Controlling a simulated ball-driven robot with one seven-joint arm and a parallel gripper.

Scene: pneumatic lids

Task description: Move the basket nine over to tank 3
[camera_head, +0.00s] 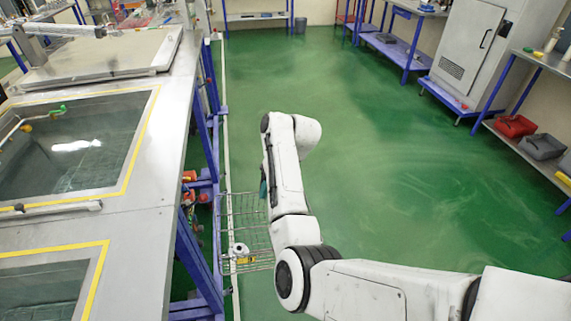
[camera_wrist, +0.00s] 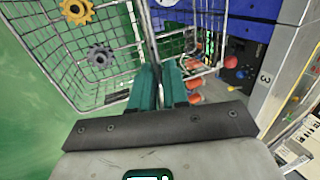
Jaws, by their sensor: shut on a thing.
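The wire basket (camera_wrist: 103,52) hangs in my gripper (camera_wrist: 158,70), whose teal fingers are shut on its upper wire edge. A yellow gear (camera_wrist: 77,11) and a grey gear (camera_wrist: 100,56) lie in it. In the head view the basket (camera_head: 247,212) is beside the tank bench, over the green floor, partly hidden by my arm. In the head view, one open tank (camera_head: 70,145) holds clear liquid; another open tank (camera_head: 40,290) is nearer. Tank numbers are not readable there.
A flat lid (camera_head: 105,57) covers the bench's far part. The blue bench frame (camera_head: 195,240), with red and orange parts, is close beside the basket. Open green floor (camera_head: 400,170) lies to the right. A grey cabinet (camera_head: 468,50) and shelves with bins (camera_head: 515,126) line the right side.

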